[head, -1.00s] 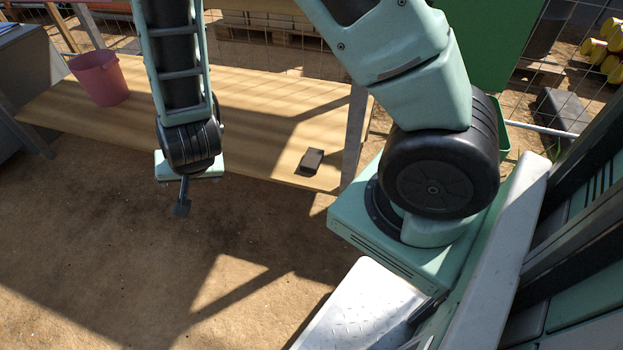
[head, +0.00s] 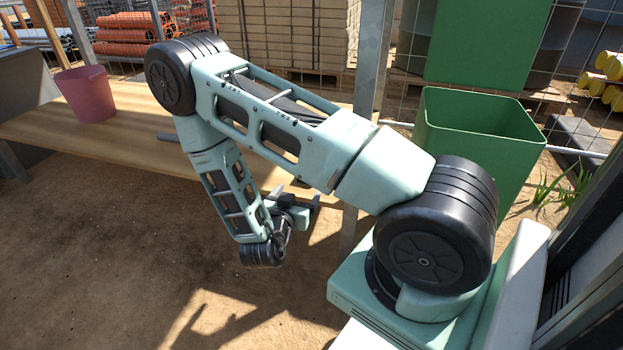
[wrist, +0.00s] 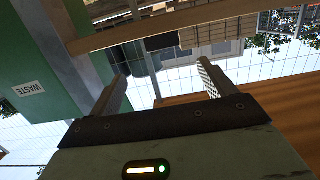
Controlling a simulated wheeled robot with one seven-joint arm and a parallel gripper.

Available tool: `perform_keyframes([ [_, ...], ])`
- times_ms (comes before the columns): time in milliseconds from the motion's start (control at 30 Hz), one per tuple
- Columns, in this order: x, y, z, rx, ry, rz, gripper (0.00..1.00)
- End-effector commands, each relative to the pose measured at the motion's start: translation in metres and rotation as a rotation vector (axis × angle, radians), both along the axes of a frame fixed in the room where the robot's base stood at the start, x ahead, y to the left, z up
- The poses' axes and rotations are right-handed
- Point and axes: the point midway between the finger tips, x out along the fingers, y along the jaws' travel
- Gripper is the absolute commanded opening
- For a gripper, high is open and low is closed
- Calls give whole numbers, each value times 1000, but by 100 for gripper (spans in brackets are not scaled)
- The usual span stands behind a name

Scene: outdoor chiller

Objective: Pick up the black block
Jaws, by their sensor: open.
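The black block does not show clearly now; in the head view my arm covers the part of the wooden table (head: 130,150) where it lay a second ago. My gripper (head: 296,196) is open near the table's front edge, at the right end, with its fingers pointing up and apart. In the wrist view my gripper (wrist: 160,85) has its two fingers spread with nothing between them. That view looks upside down towards the fence and does not clearly show the block.
A pink bucket (head: 85,93) stands on the table's left end. A green bin (head: 480,145) stands right of the table, and a waste sign (wrist: 29,90) shows in the wrist view. A metal post (head: 372,60) rises at the table's right end. Bare ground lies in front.

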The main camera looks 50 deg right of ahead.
Motion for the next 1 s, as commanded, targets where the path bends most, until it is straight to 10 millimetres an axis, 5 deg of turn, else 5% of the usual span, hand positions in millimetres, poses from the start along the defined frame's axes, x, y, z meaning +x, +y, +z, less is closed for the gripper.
perform_keyframes([
  [400, 32, -76, -16, 2, -2, -2, 82],
  [1000, 57, -128, -21, 3, -2, 0, 82],
])
